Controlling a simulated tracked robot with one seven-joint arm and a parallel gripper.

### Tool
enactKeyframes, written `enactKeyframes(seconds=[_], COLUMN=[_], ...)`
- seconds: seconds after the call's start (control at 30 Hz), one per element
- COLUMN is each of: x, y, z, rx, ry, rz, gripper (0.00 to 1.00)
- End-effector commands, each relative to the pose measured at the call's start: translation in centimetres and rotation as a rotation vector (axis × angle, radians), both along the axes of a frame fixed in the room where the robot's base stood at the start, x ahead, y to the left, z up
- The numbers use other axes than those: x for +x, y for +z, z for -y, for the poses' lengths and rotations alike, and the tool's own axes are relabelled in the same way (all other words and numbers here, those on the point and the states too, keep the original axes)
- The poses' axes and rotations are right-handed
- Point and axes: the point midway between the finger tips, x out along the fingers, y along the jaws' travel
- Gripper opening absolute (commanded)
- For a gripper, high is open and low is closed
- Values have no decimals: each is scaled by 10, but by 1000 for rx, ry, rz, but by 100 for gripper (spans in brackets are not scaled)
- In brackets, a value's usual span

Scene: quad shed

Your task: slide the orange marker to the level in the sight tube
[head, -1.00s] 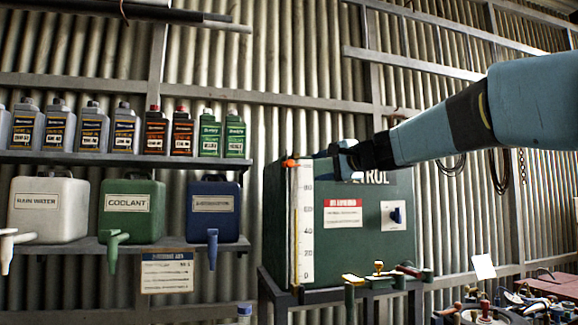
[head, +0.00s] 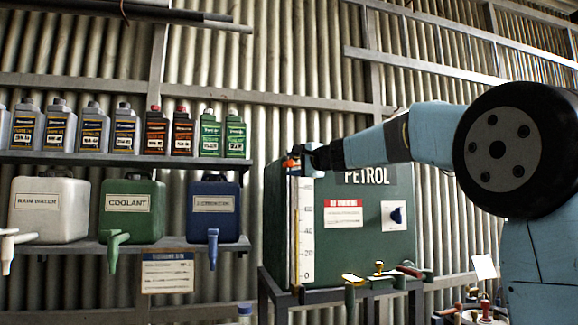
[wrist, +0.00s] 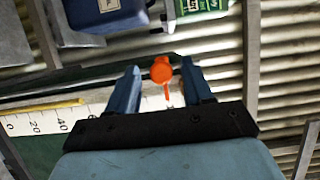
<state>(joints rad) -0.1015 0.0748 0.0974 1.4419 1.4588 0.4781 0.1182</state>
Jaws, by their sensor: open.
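The orange marker (head: 287,163) sits at the top of the white scale (head: 306,230) on the left front edge of the green petrol tank (head: 365,255). My gripper (head: 303,156) is right beside it. In the wrist view the marker (wrist: 162,70) shows between the two blue fingertips of my gripper (wrist: 160,70), which are open, one on each side. It looks very close to the right finger; I cannot tell if they touch. My gripper hides part of the upper scale.
A shelf with coolant (head: 132,208) and other canisters stands left of the tank. A blue switch (head: 397,215) is on the tank front. Taps and brass fittings (head: 378,268) lie below it. The ribbed wall is close behind.

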Motion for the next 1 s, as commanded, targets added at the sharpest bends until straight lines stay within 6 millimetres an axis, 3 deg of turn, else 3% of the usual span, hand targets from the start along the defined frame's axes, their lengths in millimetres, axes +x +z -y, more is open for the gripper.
enactKeyframes(seconds=[0.2, 0.53, 1.0], x=[13, 15, 15], y=[0, 0, 0], z=[-10, -12, -11], rx=[0, 0, 0], ry=[-1, -1, -1], rz=[0, 0, 0], gripper=[51, 51, 7])
